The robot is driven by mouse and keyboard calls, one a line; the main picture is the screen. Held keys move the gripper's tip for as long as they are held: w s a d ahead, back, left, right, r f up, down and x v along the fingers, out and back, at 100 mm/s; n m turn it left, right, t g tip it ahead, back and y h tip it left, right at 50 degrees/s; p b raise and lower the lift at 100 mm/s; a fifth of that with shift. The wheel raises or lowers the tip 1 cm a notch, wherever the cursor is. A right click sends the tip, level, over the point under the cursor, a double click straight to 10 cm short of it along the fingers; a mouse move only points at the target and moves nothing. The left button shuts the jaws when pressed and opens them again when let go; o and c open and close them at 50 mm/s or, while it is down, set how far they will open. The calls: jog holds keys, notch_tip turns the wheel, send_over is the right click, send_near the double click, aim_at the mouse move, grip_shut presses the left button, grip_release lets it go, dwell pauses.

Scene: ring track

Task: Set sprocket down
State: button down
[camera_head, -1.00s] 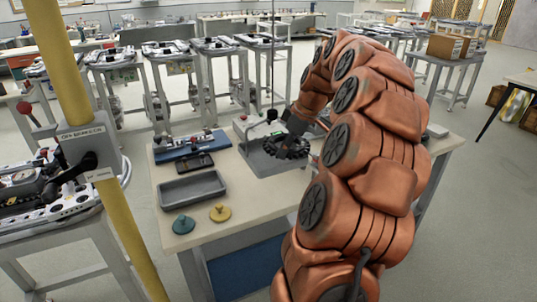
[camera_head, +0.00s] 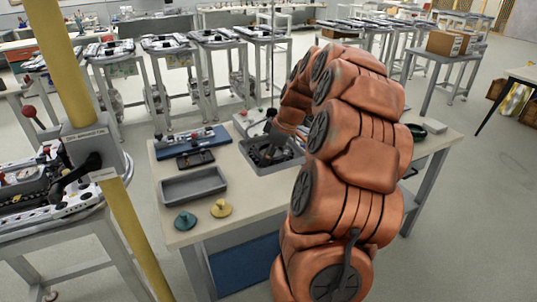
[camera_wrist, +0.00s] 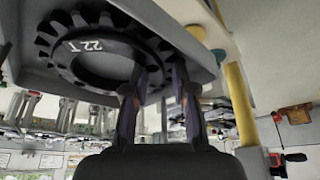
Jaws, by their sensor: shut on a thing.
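The sprocket is a black toothed ring marked "22 T" (camera_wrist: 95,48), seen large at the upper left of the wrist view. The two fingers of my gripper (camera_wrist: 157,82) are closed on its rim. In the head view the dark sprocket (camera_head: 264,154) is low inside the grey bin (camera_head: 285,166) at the middle of the bench, partly hidden by my arm. The grey bin surface is close around the sprocket in the wrist view. I cannot tell whether the sprocket touches the bin floor.
An empty grey tray (camera_head: 194,185) lies left of the bin. A teal knobbed piece (camera_head: 185,219) and a yellow one (camera_head: 221,208) stand at the front. A blue fixture (camera_head: 193,141) and a black device (camera_head: 196,159) are behind the tray. A yellow post (camera_head: 75,90) rises at left.

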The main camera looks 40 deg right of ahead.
jog(key=c, duration=0.9)
grip_release()
jog(key=shift+c, duration=0.2)
jog(key=shift+r, duration=0.1)
jog(key=b+v, duration=0.2)
jog(key=v, duration=0.9)
jog(key=shift+s+r+b, duration=0.25)
jog(key=shift+r+b, duration=0.05)
jog(key=shift+r, duration=0.05)
jog(key=shift+d, duration=0.1)
jog(key=s+a+f+m+g, duration=0.1)
jog(key=s+a+f+g, duration=0.1)
jog(key=a, duration=1)
jog(key=s+a+f+g, duration=0.1)
jog(key=a+f, duration=0.2)
jog(key=a, duration=0.9)
jog(key=s+a+f+m+g+h, duration=0.1)
jog(key=s+a+f, duration=0.4)
jog(key=s, duration=0.5)
jog(key=s+a+f+m+g, duration=0.1)
jog(key=s+a+f+m, duration=0.2)
jog(key=s, duration=0.7)
notch_tip(320, 180, down, 3)
jog(key=a, duration=0.2)
jog(key=shift+a+g+h, duration=0.35)
jog(key=shift+g+h, duration=0.05)
